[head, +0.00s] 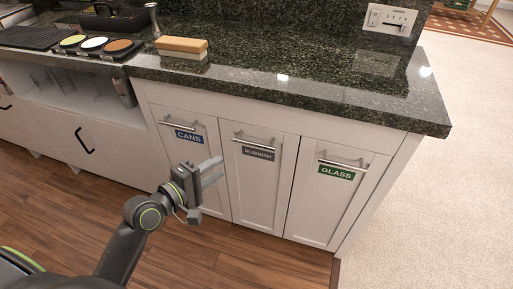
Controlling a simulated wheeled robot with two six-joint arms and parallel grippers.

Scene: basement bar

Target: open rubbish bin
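The rubbish bin (252,190) is the middle of three white cabinet fronts under the counter. It is shut, with a grey RUBBISH label (258,153) and a silver bar handle (253,140) near its top. My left gripper (212,171) is in front of the cans front, to the left of the rubbish front and lower than its handle. Its two fingers point right with a narrow gap between them, and nothing shows in it. My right gripper is not in view.
The cans bin (203,140) with a blue label is on the left, and the glass bin (325,205) with a green label is on the right. Both are shut. The dark granite counter (290,90) overhangs them. The wooden floor (215,260) in front is clear.

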